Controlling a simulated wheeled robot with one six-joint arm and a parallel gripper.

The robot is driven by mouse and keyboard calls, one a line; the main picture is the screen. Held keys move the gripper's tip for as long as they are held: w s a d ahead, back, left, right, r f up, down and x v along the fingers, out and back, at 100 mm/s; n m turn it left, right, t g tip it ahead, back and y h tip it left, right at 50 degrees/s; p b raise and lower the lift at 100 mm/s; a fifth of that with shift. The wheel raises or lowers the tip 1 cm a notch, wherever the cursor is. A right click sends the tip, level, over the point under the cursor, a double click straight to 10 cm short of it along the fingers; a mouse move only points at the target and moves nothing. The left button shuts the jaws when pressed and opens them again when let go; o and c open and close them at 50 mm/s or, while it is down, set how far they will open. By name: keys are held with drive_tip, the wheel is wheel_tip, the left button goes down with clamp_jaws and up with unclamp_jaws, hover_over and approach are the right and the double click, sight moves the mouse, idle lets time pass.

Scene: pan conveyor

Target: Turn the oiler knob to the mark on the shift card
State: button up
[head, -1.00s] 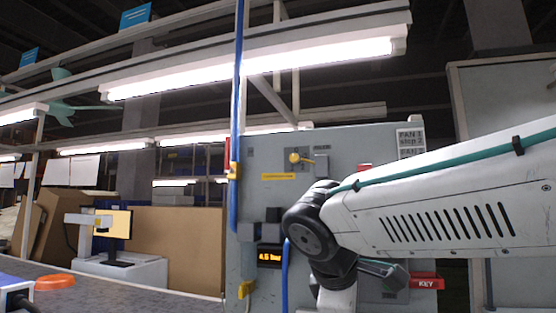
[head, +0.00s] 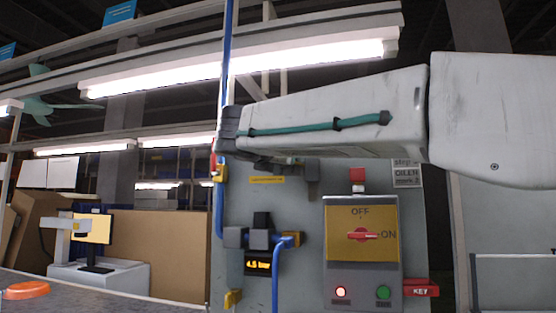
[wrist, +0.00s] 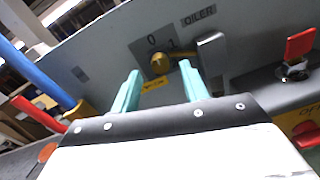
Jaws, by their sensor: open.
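The oiler knob (wrist: 160,63) is a round yellow knob on the grey panel, under an OILER label (wrist: 198,17), in the wrist view. Marks 0 and 1 show above it. In the head view my arm hides the knob. The shift card (head: 407,173) at the panel's upper right is partly covered by my arm; its lower lines read OILER, mark 2.
A grey block (wrist: 212,52) stands right of the knob. A yellow switch box (head: 361,227) with a red handle is lower on the panel. A blue hose (head: 226,80) runs vertically at the left. A red KEY box (head: 421,289) sticks out at the lower right.

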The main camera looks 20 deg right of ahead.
drive_tip(key=shift+x, duration=1.35)
clamp_jaws()
drive_tip(key=shift+a, duration=0.1)
